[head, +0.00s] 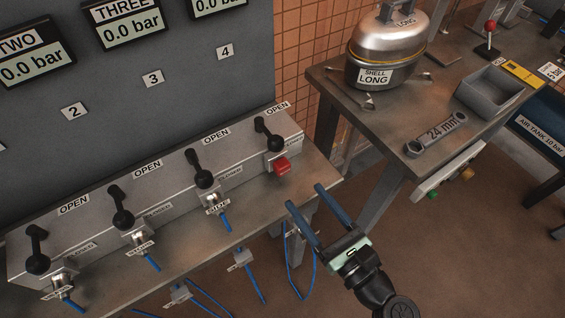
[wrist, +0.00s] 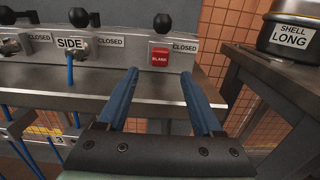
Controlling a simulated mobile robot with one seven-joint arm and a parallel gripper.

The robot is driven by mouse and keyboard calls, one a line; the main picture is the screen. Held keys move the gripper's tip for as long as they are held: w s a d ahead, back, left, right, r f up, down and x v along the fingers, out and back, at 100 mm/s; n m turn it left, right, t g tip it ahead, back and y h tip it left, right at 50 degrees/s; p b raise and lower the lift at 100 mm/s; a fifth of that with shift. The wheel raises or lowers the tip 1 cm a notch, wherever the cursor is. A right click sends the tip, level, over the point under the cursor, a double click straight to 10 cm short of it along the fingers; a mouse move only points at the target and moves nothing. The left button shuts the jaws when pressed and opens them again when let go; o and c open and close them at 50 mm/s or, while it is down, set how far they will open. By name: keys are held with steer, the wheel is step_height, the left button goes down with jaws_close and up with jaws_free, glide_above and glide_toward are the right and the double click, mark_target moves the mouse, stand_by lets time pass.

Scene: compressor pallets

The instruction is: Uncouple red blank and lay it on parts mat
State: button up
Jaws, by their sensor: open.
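The red blank (head: 282,166) is a small block on the front of the rightmost valve on the grey manifold, below a black lever handle. In the wrist view the red blank (wrist: 159,57), lettered BLANK, shows between and beyond my fingertips. My gripper (head: 304,197) has two blue fingers spread apart with nothing between them. It is in front of the bench edge, a short way from the blank and not touching it. My gripper (wrist: 158,72) points at the blank in the wrist view. I cannot make out a parts mat in either view.
Several black lever handles (head: 122,208) and blue hoses (head: 225,222) line the manifold to the left. A side table (head: 385,130) at right holds a SHELL LONG pot (head: 385,75), a 24 mm wrench (head: 437,133) and a grey tray (head: 495,108). Blue hoses hang below the bench.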

mark_target(286, 172)
steer(key=shift+x, duration=3.85)
steer(key=shift+c, duration=0.3)
jaws_close()
steer(key=shift+s, duration=0.15)
steer(key=shift+p+v, duration=1.3)
steer(key=shift+v, duration=1.6)
